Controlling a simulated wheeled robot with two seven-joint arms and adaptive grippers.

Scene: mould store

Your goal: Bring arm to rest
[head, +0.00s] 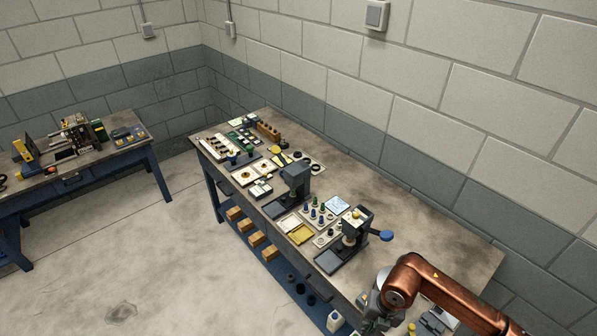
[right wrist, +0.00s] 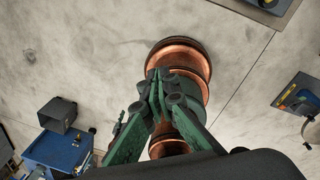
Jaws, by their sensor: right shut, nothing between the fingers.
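My right arm, copper-coloured, comes in at the bottom right of the head view, over the near right end of the long workbench (head: 430,215). My right gripper (head: 371,312) is low at the front edge of that bench, partly cut off by the frame. In the right wrist view its green fingers (right wrist: 158,82) are together, with nothing between them. Copper-coloured links of my own body show behind the fingers there, above the concrete floor. My left arm and left gripper do not show.
A bench press with a blue knob (head: 386,235) stands close to my right arm. A second press (head: 295,178), trays and small parts cover the bench further left. Wooden blocks (head: 256,238) sit on its lower shelf. Another table (head: 90,150) stands left. Open floor (head: 130,270) lies between.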

